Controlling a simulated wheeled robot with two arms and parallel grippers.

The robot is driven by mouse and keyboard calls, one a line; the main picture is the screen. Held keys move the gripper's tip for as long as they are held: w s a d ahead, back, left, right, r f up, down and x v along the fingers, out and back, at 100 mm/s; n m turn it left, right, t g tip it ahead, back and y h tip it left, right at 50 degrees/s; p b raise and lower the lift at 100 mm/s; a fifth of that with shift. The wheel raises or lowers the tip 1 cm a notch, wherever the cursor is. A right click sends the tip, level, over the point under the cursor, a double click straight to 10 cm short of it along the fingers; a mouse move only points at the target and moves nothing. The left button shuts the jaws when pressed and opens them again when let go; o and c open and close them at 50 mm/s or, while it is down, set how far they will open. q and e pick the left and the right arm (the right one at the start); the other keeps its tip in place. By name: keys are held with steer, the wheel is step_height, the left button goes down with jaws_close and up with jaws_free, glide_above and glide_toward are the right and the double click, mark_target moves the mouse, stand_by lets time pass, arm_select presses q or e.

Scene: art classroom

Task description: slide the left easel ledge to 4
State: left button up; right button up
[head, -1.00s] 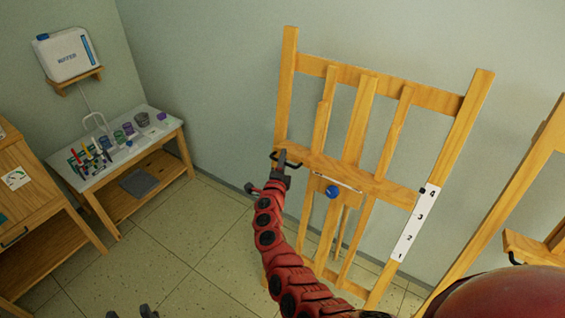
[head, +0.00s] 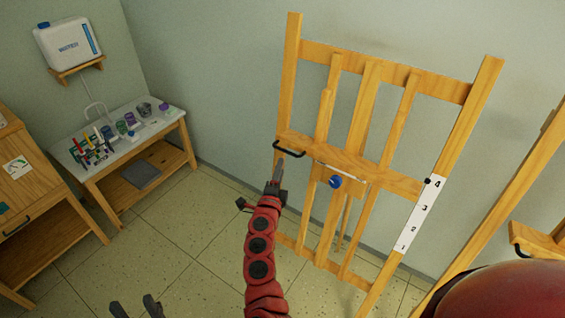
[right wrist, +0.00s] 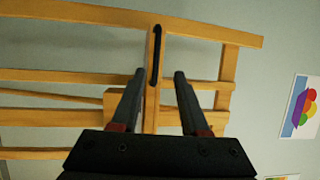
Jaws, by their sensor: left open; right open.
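The left easel's ledge (head: 352,163) is a wooden crossbar with a black handle (head: 289,148) at its left end. Its dark pointer (head: 427,181) at the right end is beside the 4 on the white number scale (head: 418,222). A blue knob (head: 335,182) sits below the ledge's middle. My right gripper (head: 277,170) is open, just below the handle and apart from it. In the right wrist view the handle (right wrist: 157,55) shows beyond the open, empty fingers. My left gripper (head: 135,308) is open and empty at the bottom edge, far from the easel.
A second easel (head: 535,240) stands at the right, partly hidden by a red rounded part of mine. A side table (head: 130,150) with art supplies and a wooden cabinet (head: 30,190) stand at the left. The tiled floor between is clear.

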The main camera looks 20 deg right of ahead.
steer(key=b+v, duration=0.1)
steer(key=v, duration=0.6)
steer(key=shift+s+b, duration=0.15)
steer(key=shift+b, duration=0.2)
